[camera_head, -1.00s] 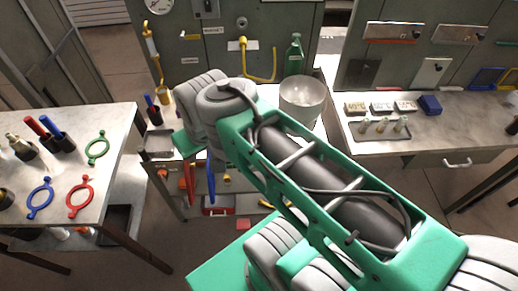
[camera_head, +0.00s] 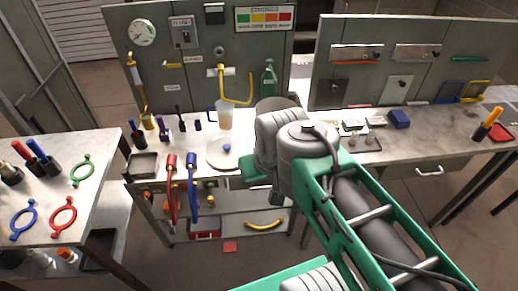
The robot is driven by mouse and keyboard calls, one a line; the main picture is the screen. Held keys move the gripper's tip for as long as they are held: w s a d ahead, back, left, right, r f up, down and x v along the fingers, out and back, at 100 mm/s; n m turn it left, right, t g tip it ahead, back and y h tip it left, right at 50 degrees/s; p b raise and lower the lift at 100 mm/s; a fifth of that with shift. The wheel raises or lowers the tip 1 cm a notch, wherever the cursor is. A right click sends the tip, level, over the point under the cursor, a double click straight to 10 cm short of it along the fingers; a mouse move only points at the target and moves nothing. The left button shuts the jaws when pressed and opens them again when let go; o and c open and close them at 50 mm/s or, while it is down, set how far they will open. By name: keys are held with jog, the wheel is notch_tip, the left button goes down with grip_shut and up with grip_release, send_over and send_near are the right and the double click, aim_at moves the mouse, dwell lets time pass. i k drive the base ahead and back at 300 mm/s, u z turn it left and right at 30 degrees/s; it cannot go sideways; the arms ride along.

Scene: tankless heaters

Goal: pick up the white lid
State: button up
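The white lid (camera_head: 222,155) is a round, pale disc with a blue knob on top.
A clear pitcher (camera_head: 225,116) with a blue handle stands behind the lid. A green bottle (camera_head: 268,78) is at the back panel. Red and blue handled tools (camera_head: 172,178) hang at the bench front. A grey tray (camera_head: 143,166) lies left of the lid. The left table (camera_head: 95,205) holds coloured rings.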

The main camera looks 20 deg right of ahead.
aim_at(223, 153)
jog(key=z, duration=0.05)
jog(key=i, duration=0.9)
jog(key=u, duration=0.7)
jog(key=k, duration=0.45)
jog(key=u, duration=1.1)
